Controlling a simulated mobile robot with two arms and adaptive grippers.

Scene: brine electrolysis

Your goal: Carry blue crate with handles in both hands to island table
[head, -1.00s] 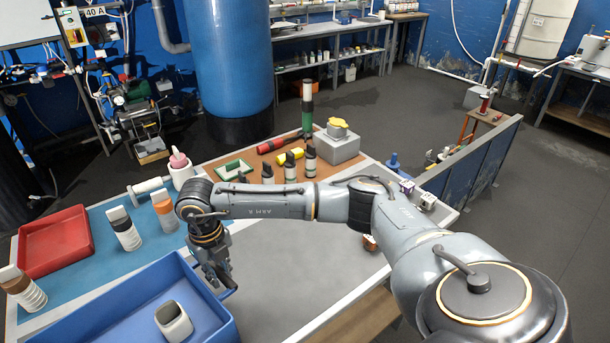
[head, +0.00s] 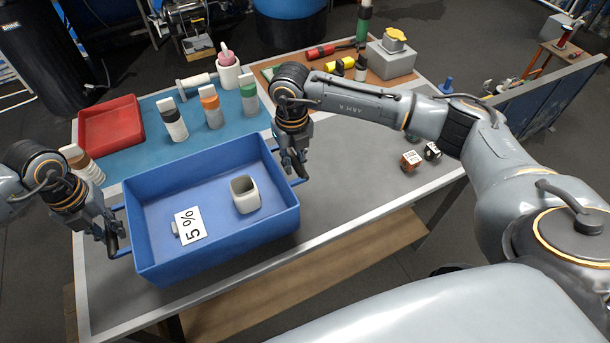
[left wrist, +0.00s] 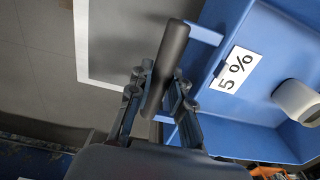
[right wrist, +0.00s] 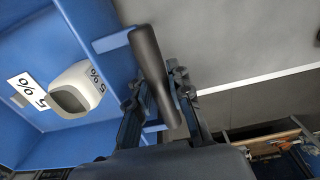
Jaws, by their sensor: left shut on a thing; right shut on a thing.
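The blue crate (head: 215,247) with handles is at the front edge of the worktable (head: 365,205). I cannot tell whether its base touches the top. It holds a pale square cup (head: 246,194), a white "5%" card (head: 190,225) and a small grey piece (head: 173,226). My left gripper (head: 112,240) is shut on the left handle, whose dark grip (left wrist: 170,55) shows between the fingers in the left wrist view. My right gripper (head: 296,168) is shut on the right handle, whose dark grip (right wrist: 150,65) shows in the right wrist view.
Behind the crate are a red tray (head: 112,122), several capped bottles (head: 212,112) and a pink-topped white container (head: 229,72). Small labelled blocks (head: 411,160) lie to the right. The tabletop right of the crate is mostly clear. A low partition (head: 550,110) stands beyond.

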